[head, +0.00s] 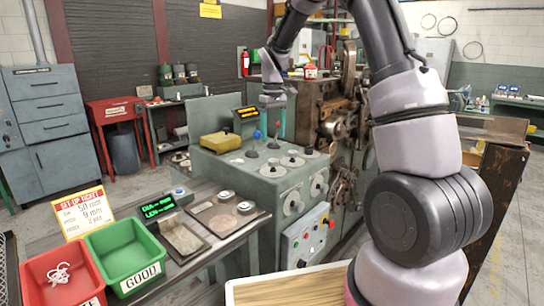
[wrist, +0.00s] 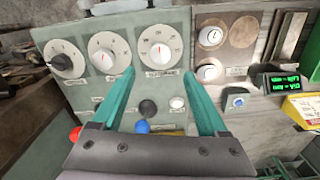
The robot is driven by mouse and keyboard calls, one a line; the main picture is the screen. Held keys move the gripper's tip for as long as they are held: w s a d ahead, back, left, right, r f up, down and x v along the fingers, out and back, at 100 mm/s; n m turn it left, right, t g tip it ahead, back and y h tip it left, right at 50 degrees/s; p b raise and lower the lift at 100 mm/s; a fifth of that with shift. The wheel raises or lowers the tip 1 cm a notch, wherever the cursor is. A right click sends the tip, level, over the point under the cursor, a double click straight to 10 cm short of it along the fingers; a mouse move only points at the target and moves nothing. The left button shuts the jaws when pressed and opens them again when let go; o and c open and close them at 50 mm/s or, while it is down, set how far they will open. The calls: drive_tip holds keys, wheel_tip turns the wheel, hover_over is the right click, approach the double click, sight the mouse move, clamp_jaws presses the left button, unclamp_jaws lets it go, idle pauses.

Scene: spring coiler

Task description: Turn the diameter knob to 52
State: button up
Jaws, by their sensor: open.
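My gripper (wrist: 159,73) is open and empty, its two teal fingers spread in the wrist view. The labels are too small to read, so I cannot tell which is the diameter knob. In the head view my gripper (head: 274,118) hangs over the green machine (head: 235,180), which carries several dials.
Black-ball and blue-ball levers (wrist: 148,110) (wrist: 142,126) stand between and below my fingers. A green-lit display (head: 160,206) shows DIA and LEN lines. A set-up ticket (head: 84,210), red bin (head: 62,275) and green bin (head: 125,255) are at left.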

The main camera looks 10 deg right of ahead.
sight(273, 160)
wheel_tip(273, 160, down, 9)
drive_tip(key=shift+f, duration=0.1)
idle(0.3)
clamp_jaws()
drive_tip(key=m, duration=0.4)
drive_tip(key=shift+m, duration=0.3)
drive_tip(key=m, duration=0.5)
idle(0.5)
